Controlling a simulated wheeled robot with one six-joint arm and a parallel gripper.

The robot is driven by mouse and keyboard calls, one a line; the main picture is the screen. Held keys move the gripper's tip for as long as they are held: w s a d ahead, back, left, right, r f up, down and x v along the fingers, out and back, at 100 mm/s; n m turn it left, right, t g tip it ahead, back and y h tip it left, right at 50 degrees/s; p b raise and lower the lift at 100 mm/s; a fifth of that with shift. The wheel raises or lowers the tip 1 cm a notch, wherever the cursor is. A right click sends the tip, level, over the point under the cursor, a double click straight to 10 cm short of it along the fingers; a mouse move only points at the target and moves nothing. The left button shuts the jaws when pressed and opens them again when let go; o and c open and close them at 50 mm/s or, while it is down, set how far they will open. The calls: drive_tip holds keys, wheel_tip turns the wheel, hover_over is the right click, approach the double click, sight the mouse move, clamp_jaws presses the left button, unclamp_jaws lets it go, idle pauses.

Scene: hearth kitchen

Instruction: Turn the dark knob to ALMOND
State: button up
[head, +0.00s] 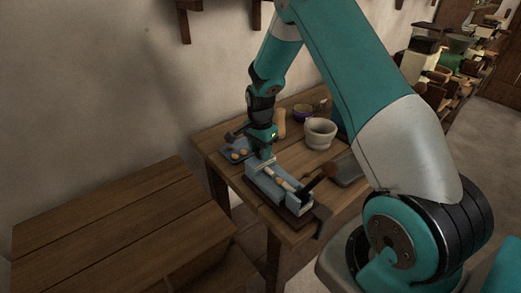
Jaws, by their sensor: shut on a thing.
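A blue-grey box (266,190) lies on the wooden table, with a pale strip and small orange-brown pieces along its top. My gripper (264,160) points down at the far left end of this box and is shut on a small part there, which I take to be the dark knob. The knob itself is hidden behind the fingers and too small to make out. No ALMOND lettering can be read from this view, and the knob's pointing direction cannot be told.
A blue tray (233,157) with small orange-brown round things is left of my gripper. A dark-handled thing (322,175) is close on the right. A wooden bench (110,225) is at the left.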

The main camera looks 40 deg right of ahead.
drive_tip(key=shift+m, duration=0.5)
drive_tip(key=o, duration=0.9)
drive_tip(key=shift+r, duration=0.1)
wheel_tip(320, 180, up, 17)
drive_tip(key=shift+a+r+b, duration=0.1)
drive_tip(key=shift+r+b, duration=0.05)
drive_tip(key=shift+b, duration=1)
